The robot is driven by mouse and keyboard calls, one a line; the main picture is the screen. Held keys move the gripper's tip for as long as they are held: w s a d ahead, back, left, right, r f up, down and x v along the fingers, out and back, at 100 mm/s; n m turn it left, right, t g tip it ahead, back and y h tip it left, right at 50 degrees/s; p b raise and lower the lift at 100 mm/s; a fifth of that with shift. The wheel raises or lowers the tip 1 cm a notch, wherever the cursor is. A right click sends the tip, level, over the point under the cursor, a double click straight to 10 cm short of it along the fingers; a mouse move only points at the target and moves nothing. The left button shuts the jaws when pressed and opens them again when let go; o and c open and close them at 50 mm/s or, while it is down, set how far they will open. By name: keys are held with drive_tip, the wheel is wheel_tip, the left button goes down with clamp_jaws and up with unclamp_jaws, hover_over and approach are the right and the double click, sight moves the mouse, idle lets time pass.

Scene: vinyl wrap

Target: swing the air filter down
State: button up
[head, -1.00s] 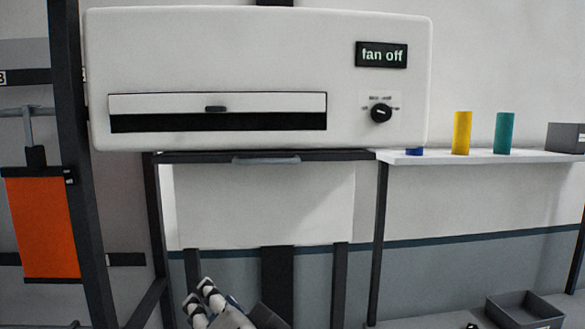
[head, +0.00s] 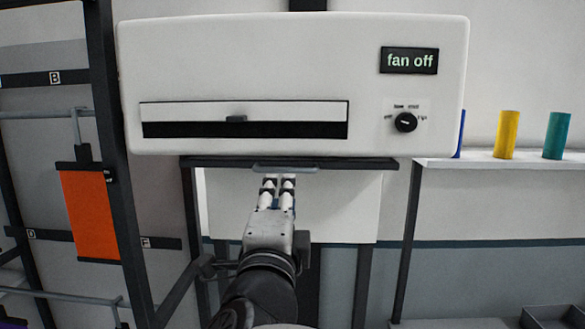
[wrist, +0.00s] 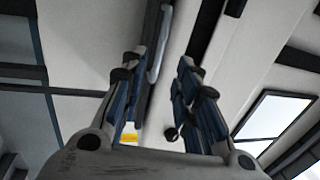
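A white wall unit (head: 300,70) hangs at the top of the head view. Along its underside is a thin dark-edged panel (head: 350,164), which looks like the air filter, seen edge-on and level. A grey bar handle (head: 285,168) is on its front edge. My gripper (head: 279,181) points up just below the handle, its fingertips close to it. In the wrist view the fingers are apart, with the handle (wrist: 160,45) showing near and beyond the left fingertip. Nothing is held. I cannot tell whether a finger touches the handle.
The unit's front has a slot with a small dark pull (head: 236,119), a knob (head: 405,122) and a display (head: 409,60) reading "fan off". A shelf (head: 470,163) at right holds coloured rolls. An orange sheet (head: 90,214) hangs at left beside a dark post (head: 110,180).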

sight(285, 172)
drive_tip(key=w, duration=0.3)
drive_tip(key=w+r, duration=0.1)
drive_tip(key=w, duration=0.2)
drive_tip(key=w+r+p, duration=0.1)
drive_tip(key=w, duration=0.3)
drive_tip(key=shift+d, duration=0.2)
clamp_jaws()
idle(0.3)
